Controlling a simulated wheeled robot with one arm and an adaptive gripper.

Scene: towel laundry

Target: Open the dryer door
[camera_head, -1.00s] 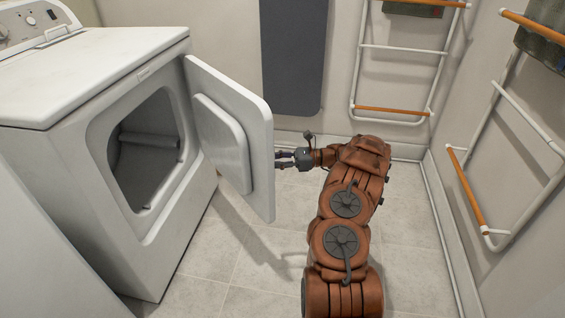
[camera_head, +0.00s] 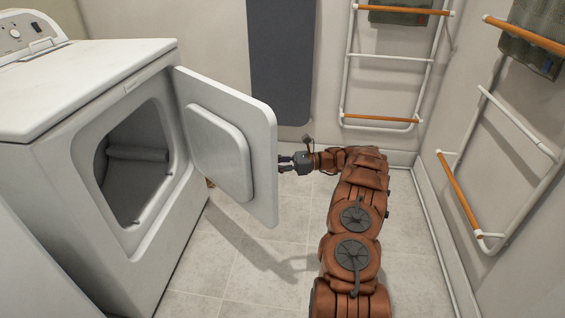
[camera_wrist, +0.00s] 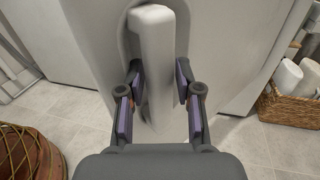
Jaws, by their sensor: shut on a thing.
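The white dryer (camera_head: 60,110) stands at the left in the head view. Its door (camera_head: 240,150) is swung well open, its inner panel facing me, and the dark drum opening (camera_head: 135,165) shows. My gripper (camera_head: 284,163) is at the door's free edge, on its outer side; the fingertips are partly hidden by the door there. In the wrist view the pale door handle (camera_wrist: 155,60) stands upright between the two purple-padded fingers of my gripper (camera_wrist: 154,90). The gripper is shut on the handle.
A wicker basket (camera_wrist: 290,105) with white rolled items stands on the floor at the right of the wrist view. White racks with orange bars (camera_head: 382,118) are on the walls. A dark grey board (camera_head: 282,65) is on the back wall. Tiled floor (camera_head: 235,270) is clear before the dryer.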

